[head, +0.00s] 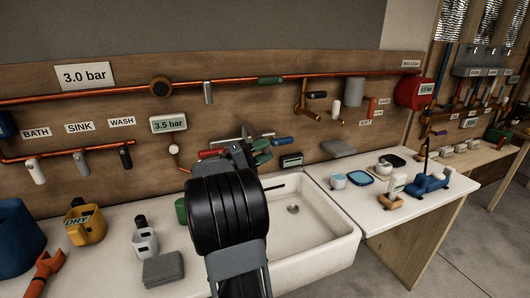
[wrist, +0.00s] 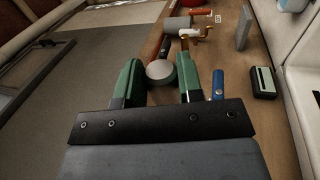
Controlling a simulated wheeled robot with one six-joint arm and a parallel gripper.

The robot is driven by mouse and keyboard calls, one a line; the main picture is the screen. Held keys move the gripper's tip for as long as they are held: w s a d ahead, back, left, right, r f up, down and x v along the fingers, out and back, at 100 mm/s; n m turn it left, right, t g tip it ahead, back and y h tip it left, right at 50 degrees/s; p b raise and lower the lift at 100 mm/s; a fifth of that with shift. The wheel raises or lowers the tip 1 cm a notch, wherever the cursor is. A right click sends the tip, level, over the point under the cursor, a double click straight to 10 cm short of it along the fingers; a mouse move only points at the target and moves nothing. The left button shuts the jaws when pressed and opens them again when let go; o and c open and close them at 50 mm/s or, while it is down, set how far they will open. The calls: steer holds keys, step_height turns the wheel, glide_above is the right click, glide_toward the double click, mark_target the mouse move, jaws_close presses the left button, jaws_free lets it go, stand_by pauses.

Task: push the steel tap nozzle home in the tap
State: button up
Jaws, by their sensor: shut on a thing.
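My gripper (head: 260,150) is at the tap over the sink, and my arm hides much of that area in the head view. In the wrist view my gripper (wrist: 160,75) has its two green fingers closed about a pale grey round piece, which appears to be the steel tap nozzle (wrist: 160,71). The steel tap (head: 230,138) is partly visible behind my gripper, with a red handle (head: 210,154) at left and a blue handle (head: 283,141) at right. The blue handle also shows beside the right finger in the wrist view (wrist: 217,84). How the nozzle sits in the tap is hidden.
The white sink (head: 325,240) lies below and right of my arm. Copper pipes (head: 220,82) run along the wooden wall.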

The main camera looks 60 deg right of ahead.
steer(key=shift+w+d, duration=0.45)
steer(key=shift+w, duration=0.15)
steer(key=o, duration=1.1)
steer(key=b+v, duration=0.1)
steer(key=v, duration=1.2)
steer(key=shift+w+a+f+b, duration=0.1)
steer(key=shift+w+a+b, duration=0.1)
steer(key=shift+a+b, duration=0.15)
